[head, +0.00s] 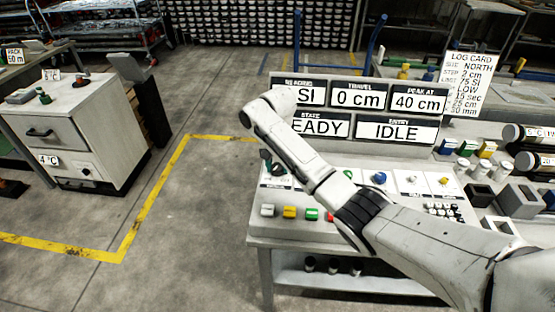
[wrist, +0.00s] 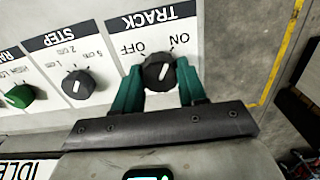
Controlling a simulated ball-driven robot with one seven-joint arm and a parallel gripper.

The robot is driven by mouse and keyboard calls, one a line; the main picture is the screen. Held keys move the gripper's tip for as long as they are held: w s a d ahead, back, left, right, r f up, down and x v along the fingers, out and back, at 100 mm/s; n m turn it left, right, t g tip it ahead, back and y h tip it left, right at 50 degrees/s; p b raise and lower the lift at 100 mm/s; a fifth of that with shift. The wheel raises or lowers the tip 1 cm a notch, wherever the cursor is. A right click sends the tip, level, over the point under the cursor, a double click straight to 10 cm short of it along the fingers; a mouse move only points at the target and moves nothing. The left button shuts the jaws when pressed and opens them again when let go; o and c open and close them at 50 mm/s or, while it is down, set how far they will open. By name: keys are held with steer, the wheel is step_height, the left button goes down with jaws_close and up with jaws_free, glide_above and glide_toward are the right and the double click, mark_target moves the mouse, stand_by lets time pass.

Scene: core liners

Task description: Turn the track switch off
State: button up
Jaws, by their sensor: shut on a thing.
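The track switch (wrist: 158,74) is a black round knob with a white pointer line, under the TRACK label, which reads upside down in the wrist view. OFF is printed at its upper left and ON at its upper right. The pointer leans slightly up and right, towards the ON side. My gripper (wrist: 159,65) has its green fingers on both sides of the knob, shut on it. In the head view my gripper (head: 267,161) is at the panel's left end, and my arm and fingers hide the knob.
The STEP knob (wrist: 78,84) and a green knob (wrist: 18,96) sit left of the switch in the wrist view. Display boards (head: 395,131) stand behind the panel, one reading IDLE. Coloured buttons (head: 289,212) line its front. Open floor lies left, before a drawer cabinet (head: 70,125).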

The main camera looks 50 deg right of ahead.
mark_target(277, 166)
steer(key=n+p, duration=0.2)
steer(key=n, duration=0.1)
steer(key=shift+r+n, duration=0.15)
steer(key=shift+n, duration=0.25)
steer(key=n+p, duration=0.2)
steer(key=n, duration=0.1)
steer(key=shift+n, duration=0.3)
steer(key=n+p, duration=0.1)
steer(key=n, duration=0.2)
steer(key=shift+n, duration=0.3)
steer(key=shift+n+p, duration=0.5)
steer(key=shift+n, duration=1.6)
steer(key=o, duration=1.1)
steer(key=shift+c, duration=0.2)
step_height(277, 166, up, 11)
steer(key=b, duration=0.1)
steer(key=shift+f, duration=0.2)
